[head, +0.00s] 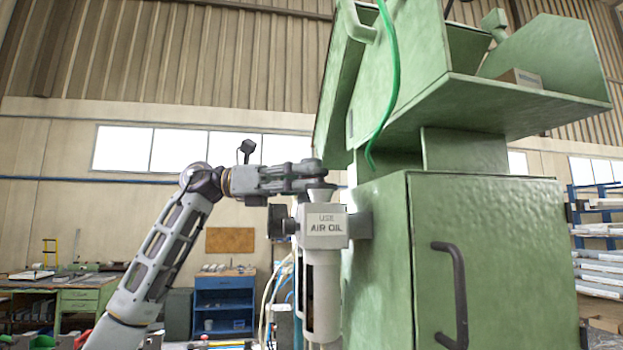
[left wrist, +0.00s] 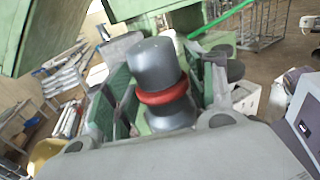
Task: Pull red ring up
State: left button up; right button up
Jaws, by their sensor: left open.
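The red ring (left wrist: 162,94) sits around the lower part of a dark grey cylindrical knob (left wrist: 153,64) in the left wrist view. In the head view I cannot make out the ring. The white air unit marked "USE AIR OIL" (head: 323,228) is fixed to the side of the green machine. My left gripper (head: 318,172) is at the top of this unit. In the left wrist view its open fingers (left wrist: 165,88) stand on either side of the knob and ring. I cannot tell whether they touch. My right gripper is in neither view.
The green machine cabinet (head: 490,250) with a dark handle (head: 455,290) stands right of the unit. A green hose (head: 388,85) hangs above. A blue cabinet (head: 224,300) and a workbench (head: 80,298) stand behind to the left.

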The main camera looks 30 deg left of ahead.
pick_arm(q)
jog(key=shift+d, duration=0.35)
jog(key=c, duration=1.2)
jog(key=shift+a+r+p, duration=0.1)
jog(key=shift+r+p, duration=0.4)
jog(key=shift+p, duration=0.15)
jog(key=o, duration=1.2)
jog(key=shift+a, duration=0.1)
jog(key=v, duration=1.1)
jog(key=shift+a, duration=0.4)
